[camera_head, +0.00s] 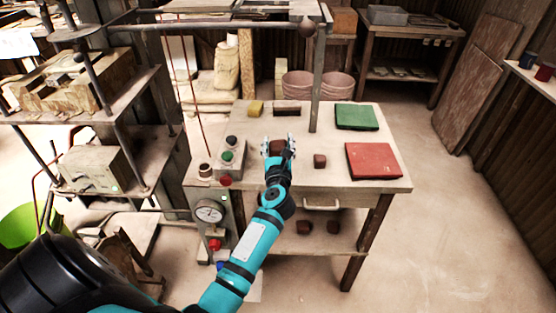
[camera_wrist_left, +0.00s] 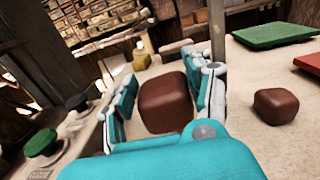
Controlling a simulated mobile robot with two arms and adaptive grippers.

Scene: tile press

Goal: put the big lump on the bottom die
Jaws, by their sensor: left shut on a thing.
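The big brown lump (camera_head: 277,147) is between the fingers of my left gripper (camera_head: 278,143), over the middle of the table. The left wrist view shows the big lump (camera_wrist_left: 165,102) held between both fingers; I cannot tell whether its underside touches the table. A smaller brown lump (camera_head: 320,161) lies on the table to the right, apart from the gripper; it also shows in the wrist view (camera_wrist_left: 281,105). A tan block with a worked top (camera_head: 75,82), which looks like the bottom die, sits on the press at the left. My right gripper is not in view.
A vertical post (camera_head: 317,85) stands at the back. Posts flank the press.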

